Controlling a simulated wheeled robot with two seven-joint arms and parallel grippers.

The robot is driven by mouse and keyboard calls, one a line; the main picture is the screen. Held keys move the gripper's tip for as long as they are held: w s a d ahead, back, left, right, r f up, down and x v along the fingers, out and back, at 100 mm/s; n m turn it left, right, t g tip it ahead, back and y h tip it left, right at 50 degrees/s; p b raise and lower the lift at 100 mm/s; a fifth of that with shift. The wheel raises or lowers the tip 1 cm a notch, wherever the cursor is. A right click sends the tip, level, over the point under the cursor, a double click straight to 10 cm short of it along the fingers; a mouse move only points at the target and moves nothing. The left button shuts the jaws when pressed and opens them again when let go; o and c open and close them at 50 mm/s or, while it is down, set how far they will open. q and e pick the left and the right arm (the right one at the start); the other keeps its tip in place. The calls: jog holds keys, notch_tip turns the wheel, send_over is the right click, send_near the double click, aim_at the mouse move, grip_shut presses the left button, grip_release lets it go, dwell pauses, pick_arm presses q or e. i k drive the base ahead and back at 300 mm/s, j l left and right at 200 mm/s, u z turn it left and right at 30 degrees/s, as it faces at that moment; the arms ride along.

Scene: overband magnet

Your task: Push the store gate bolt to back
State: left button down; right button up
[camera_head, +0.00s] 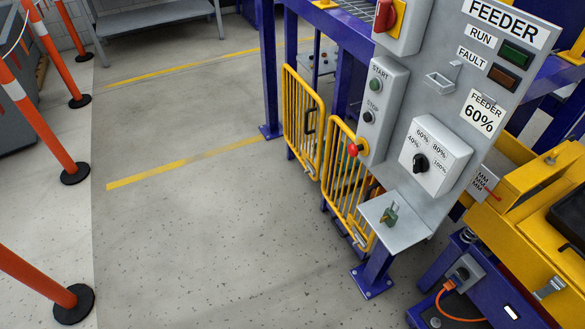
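Two yellow barred gates, a left one (290,115) and a right one (338,180), hang at the blue frame below the control panel. The left gate has a dark handle (310,121). Small metal fittings show at the lower edge of the left gate (308,169) and of the right gate (358,239). I cannot tell which gate is the store gate, or whether either fitting is its bolt. The bolt's position cannot be made out. Neither of my grippers is in view.
Yellow machinery (535,215) stands right. Orange posts (45,110) line the left. The middle floor is clear.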

aim_at(310, 170)
jog(key=i+j+z, duration=0.1)
jog(key=j, duration=0.3)
jog(key=i+j, duration=0.15)
jog(key=j, duration=0.25)
jog(key=i+j+z, duration=0.15)
jog(key=j, duration=0.65)
jog(key=i+j+z, duration=0.15)
jog(key=j, duration=0.25)
